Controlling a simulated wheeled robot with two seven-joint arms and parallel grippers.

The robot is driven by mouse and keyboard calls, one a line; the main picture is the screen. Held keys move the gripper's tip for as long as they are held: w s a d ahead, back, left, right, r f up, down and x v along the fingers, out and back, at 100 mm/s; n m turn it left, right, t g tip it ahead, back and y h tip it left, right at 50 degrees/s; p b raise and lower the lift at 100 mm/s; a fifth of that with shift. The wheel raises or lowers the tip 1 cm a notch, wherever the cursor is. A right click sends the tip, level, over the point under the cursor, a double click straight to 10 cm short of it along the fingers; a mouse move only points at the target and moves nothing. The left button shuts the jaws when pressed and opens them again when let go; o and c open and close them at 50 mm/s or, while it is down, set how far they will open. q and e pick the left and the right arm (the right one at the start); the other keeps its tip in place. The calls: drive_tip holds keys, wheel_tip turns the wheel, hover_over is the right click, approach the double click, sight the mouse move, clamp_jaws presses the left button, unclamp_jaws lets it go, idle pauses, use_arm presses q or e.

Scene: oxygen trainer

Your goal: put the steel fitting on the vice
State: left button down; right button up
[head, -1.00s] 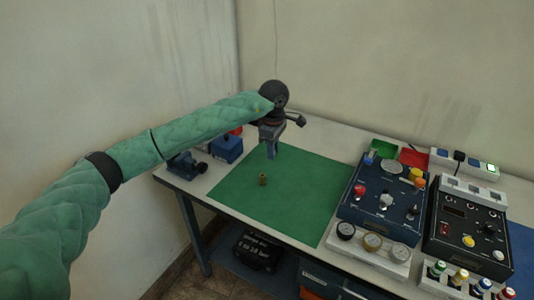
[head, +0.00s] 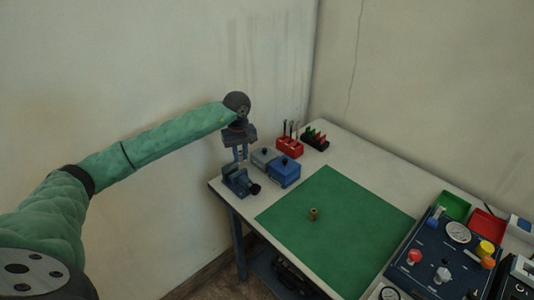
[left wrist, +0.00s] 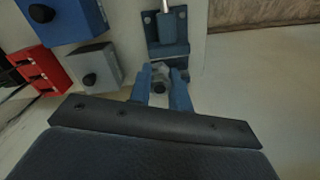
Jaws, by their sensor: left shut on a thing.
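The blue vice (head: 238,183) stands at the left corner of the table; it also shows in the left wrist view (left wrist: 167,48), beyond my fingers. My left gripper (head: 241,157) is over the vice, pointing down. In the left wrist view my left gripper (left wrist: 160,88) is shut on the grey steel fitting (left wrist: 159,74), which sits between its two blue fingers, near the vice. The fingers hide part of the fitting. Whether the fitting touches the vice I cannot tell. My right gripper is not in view.
A grey box (head: 263,157) and a blue box (head: 285,172) stand close right of the vice. A red tool holder (head: 289,148) is behind them. A brass fitting (head: 313,214) stands on the green mat (head: 345,230). A control panel (head: 440,262) is at the right.

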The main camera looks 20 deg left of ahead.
use_arm(q)
drive_tip(key=shift+s+a+r+m, duration=0.15)
drive_tip(key=shift+a+r, duration=0.1)
drive_tip(key=shift+a, duration=0.5)
drive_tip(key=shift+s+a+r+m, duration=0.1)
drive_tip(key=shift+a+r+m, duration=0.1)
drive_tip(key=shift+a, duration=0.5)
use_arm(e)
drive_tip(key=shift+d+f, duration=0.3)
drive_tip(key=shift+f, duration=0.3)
